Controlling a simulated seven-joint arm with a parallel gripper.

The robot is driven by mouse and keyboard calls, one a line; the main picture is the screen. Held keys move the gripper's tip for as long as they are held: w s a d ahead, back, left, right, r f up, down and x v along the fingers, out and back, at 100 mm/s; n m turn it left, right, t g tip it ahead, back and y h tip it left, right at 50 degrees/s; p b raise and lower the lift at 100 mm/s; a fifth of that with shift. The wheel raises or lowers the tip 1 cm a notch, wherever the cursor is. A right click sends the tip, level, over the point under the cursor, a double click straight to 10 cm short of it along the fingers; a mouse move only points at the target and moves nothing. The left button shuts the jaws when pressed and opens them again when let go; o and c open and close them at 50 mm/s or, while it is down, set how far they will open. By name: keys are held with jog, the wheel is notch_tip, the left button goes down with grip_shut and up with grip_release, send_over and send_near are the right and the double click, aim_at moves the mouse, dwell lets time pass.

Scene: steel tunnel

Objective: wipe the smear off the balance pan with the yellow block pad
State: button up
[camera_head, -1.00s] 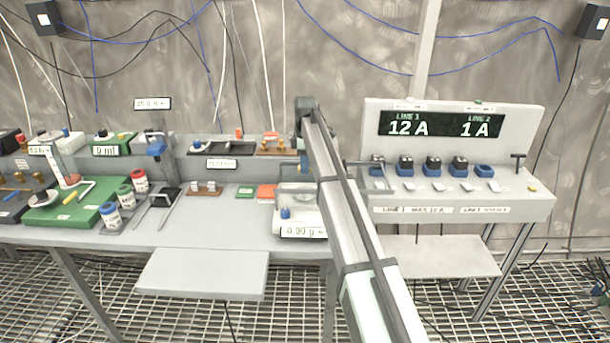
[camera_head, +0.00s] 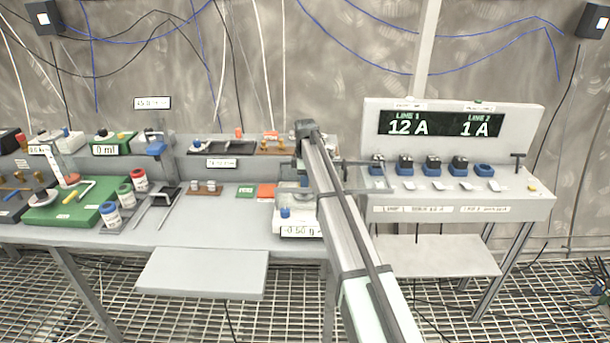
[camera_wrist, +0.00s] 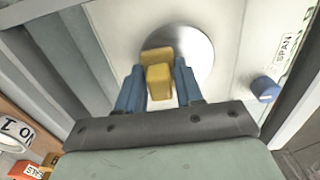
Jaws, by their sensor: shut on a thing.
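In the wrist view my gripper (camera_wrist: 159,88) is shut on the yellow block pad (camera_wrist: 158,76), with a blue finger on each side of it. The pad is over the round grey balance pan (camera_wrist: 195,50), covering its left part. I cannot tell whether the pad touches the pan. No smear shows on the bare part of the pan; any under the pad is hidden. In the head view the white balance (camera_head: 290,218) stands at the bench's right end, its display (camera_head: 301,231) reading about -0.50 g. My arm hides part of the balance, and the pad is not visible there.
A blue knob (camera_wrist: 265,89) beside a SPAN label is right of the pan. A green block (camera_head: 246,191) and an orange block (camera_head: 267,191) lie left of the balance. A panel with LINE 1 and LINE 2 readouts (camera_head: 440,124) stands to the right. The bench's middle front is clear.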

jog(key=s, duration=0.4)
jog(key=shift+f, duration=0.25)
jog(key=shift+c, duration=0.5)
jog(key=shift+w, duration=1.95)
jog(key=shift+w+r, duration=0.2)
jog(key=shift+r, duration=0.1)
jog(key=shift+s+r, duration=0.15)
jog(key=shift+r, duration=3.65)
jog(key=shift+s, duration=0.1)
